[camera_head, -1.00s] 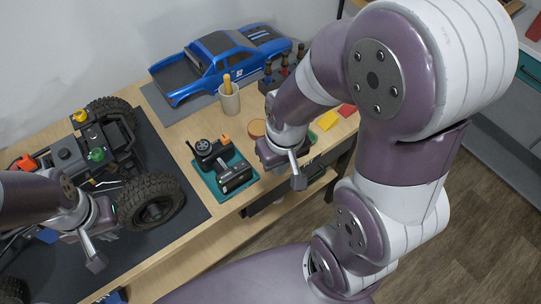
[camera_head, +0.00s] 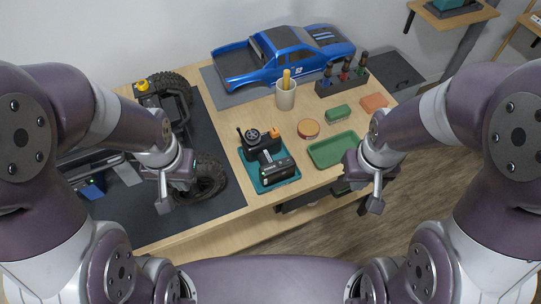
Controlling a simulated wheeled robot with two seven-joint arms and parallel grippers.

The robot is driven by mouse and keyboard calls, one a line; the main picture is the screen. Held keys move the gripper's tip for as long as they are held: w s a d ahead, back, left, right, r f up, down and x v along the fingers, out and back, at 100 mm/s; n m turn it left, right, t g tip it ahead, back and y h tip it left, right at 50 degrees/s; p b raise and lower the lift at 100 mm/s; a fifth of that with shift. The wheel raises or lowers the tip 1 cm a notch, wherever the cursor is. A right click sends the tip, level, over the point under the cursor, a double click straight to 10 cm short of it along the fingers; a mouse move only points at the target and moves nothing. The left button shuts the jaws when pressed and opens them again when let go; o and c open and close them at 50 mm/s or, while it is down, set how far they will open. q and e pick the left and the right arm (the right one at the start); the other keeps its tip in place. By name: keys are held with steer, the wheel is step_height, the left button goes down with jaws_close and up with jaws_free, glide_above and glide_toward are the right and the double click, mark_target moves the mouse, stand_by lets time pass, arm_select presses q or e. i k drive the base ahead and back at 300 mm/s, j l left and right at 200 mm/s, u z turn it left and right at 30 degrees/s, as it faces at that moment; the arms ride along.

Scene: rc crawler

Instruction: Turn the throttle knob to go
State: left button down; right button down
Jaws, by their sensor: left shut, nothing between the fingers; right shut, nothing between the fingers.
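A black remote-control unit (camera_head: 264,158) lies on a teal mat (camera_head: 284,181) near the table's front edge. It has a dark round knob or wheel (camera_head: 252,136) at its upper left, a small orange part (camera_head: 275,132) at its upper right, and a small green light. I cannot tell which part is the throttle knob. My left gripper (camera_head: 165,204) is shut and empty, left of the unit over the dark mat, by the crawler's front tire. My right gripper (camera_head: 374,204) is shut and empty, to the right of the unit, past the green tray. Neither touches the unit.
The crawler chassis (camera_head: 163,98) stands on a dark mat (camera_head: 219,135), partly behind my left arm. A blue truck body (camera_head: 278,57), a cup (camera_head: 286,98), a tool rack (camera_head: 341,83), a round orange-brown disc (camera_head: 308,128) and a green tray (camera_head: 316,160) stand around.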

mark_target(274, 133)
steer(key=i+l+z, duration=0.15)
steer(key=z, duration=0.3)
steer(key=i+z, duration=0.25)
steer(key=z, duration=0.15)
